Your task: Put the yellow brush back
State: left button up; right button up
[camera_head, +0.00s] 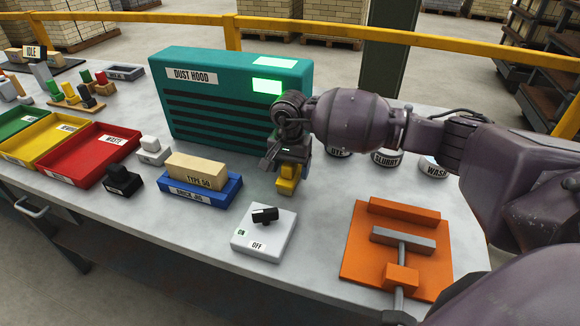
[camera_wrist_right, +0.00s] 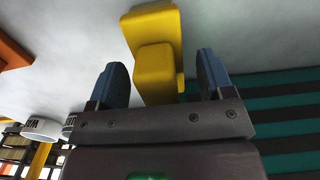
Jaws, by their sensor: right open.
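The yellow brush (camera_head: 288,183) is on the bench in front of the right end of the dust hood, partly hidden by my right gripper (camera_head: 287,155) just above it. In the right wrist view the yellow brush (camera_wrist_right: 154,68) shows as a block-like shape, with the blue fingers of my right gripper (camera_wrist_right: 162,80) apart on either side of its near end. I see no clear contact. A wooden holder (camera_head: 72,104) with several small coloured pieces stands at the far left. My left gripper is not in view.
The teal dust hood (camera_head: 230,75) stands close behind the gripper. A switch box (camera_head: 264,233), an orange fixture (camera_head: 400,250), a blue brick jig (camera_head: 190,199) and labelled round pots (camera_head: 387,158) are nearby. Red (camera_head: 88,155) and yellow trays lie left. Bench around the brush is bare.

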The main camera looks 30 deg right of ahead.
notch_tip(320, 180, up, 12)
jog(key=shift+r, duration=0.1)
dwell(0.4)
dwell(0.4)
